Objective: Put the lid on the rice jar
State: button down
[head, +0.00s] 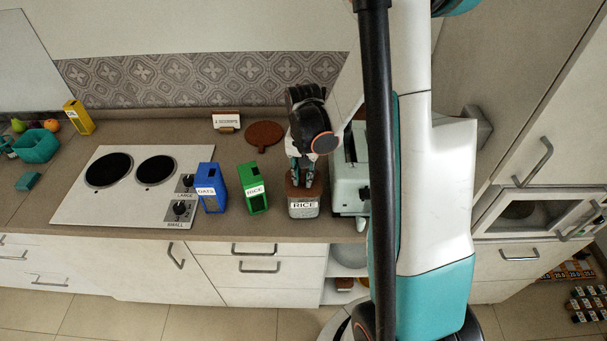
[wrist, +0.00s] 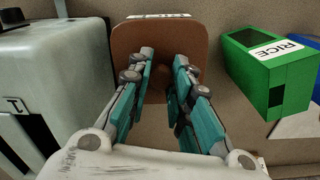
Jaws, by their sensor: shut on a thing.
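The glass rice jar (head: 303,208) stands near the counter's front edge, with a white RICE label on its front. The brown square lid (head: 313,188) is at the jar's mouth; I cannot tell whether it rests fully on the rim. In the wrist view the lid (wrist: 133,42) hides the jar's opening, and only the jar's label (wrist: 158,16) shows past its far edge. My gripper (head: 303,176) points down over the lid. Its teal fingers (wrist: 167,80) are shut on the lid's knob, which they partly hide.
A green RICE box (head: 253,190) and a blue OATS box (head: 209,190) stand left of the jar. A pale green toaster (head: 350,180) is close on the right. A cooktop (head: 130,205) lies further left. A round brown board (head: 264,135) is behind.

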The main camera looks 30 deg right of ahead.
dwell(0.4)
jog(key=c, duration=1.4)
grip_release()
jog(key=shift+o, duration=0.2)
jog(key=o, duration=0.5)
jog(key=shift+r+p, duration=2.05)
jog(key=shift+r, duration=1.45)
